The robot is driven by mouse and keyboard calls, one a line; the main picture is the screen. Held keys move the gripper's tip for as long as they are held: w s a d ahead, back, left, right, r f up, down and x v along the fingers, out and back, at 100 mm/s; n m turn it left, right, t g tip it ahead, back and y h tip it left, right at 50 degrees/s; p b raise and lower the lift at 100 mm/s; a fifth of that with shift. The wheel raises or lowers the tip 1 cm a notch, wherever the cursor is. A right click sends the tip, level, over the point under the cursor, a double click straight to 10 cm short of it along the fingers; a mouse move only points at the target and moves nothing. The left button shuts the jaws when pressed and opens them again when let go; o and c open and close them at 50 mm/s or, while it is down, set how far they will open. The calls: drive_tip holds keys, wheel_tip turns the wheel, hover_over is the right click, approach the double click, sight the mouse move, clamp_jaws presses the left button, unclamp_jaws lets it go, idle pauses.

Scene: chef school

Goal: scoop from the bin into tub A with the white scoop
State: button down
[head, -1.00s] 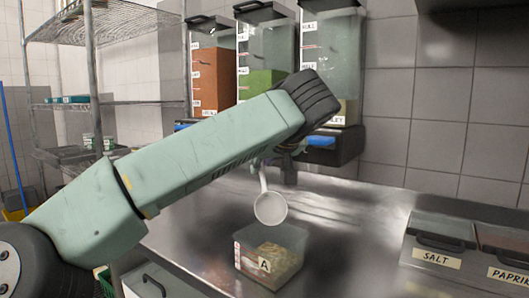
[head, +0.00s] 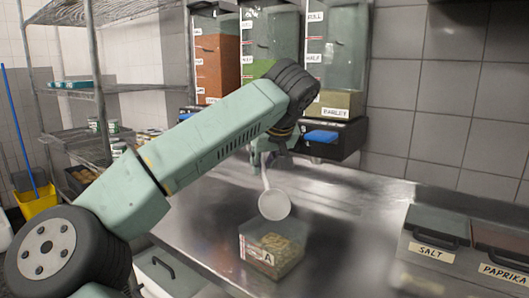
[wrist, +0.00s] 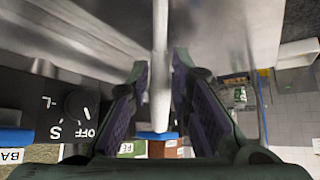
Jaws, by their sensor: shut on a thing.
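My gripper (wrist: 160,92) is shut on the handle of the white scoop (head: 274,204). The handle (wrist: 160,55) runs between the two fingers in the wrist view. The scoop hangs bowl-down in the head view, with its round face toward the camera. I see no contents in the bowl. Tub A (head: 258,258), a clear square tub with an "A" label, stands on the steel counter. Tan and greenish pieces lie in it. The scoop's bowl is in front of or above its back edge; the exact gap is unclear. My arm partly hides the gripper in the head view.
Clear dispensers, one labelled barley (head: 336,104), stand at the back. A lidded container with a dark handle (head: 163,267) is at the lower left; whether it is the bin is unclear. The salt box (head: 436,242) is at right. The counter (head: 345,215) between is clear.

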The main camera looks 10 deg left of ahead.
drive_tip(key=shift+w+a+f+g+h+p, duration=0.2)
drive_tip(key=shift+w+f+g+h+p, duration=0.25)
drive_tip(key=shift+p, duration=0.55)
drive_tip(key=shift+w+a+f+g+h+p, duration=0.2)
drive_tip(key=shift+g+p, duration=0.45)
drive_tip(key=shift+p, duration=0.35)
drive_tip(key=shift+w+a+f+g+p, duration=0.2)
drive_tip(key=shift+f+g+p, duration=0.25)
drive_tip(key=shift+p, duration=0.75)
drive_tip(key=shift+w+a+r+g+h, duration=0.1)
drive_tip(key=shift+w+r+g+h, duration=0.1)
drive_tip(key=shift+r+g+h, duration=0.4)
drive_tip(key=shift+w+a+r+g+h, duration=0.15)
drive_tip(key=shift+r+g+h, duration=0.1)
drive_tip(key=shift+r, duration=0.65)
drive_tip(key=shift+d, duration=0.1)
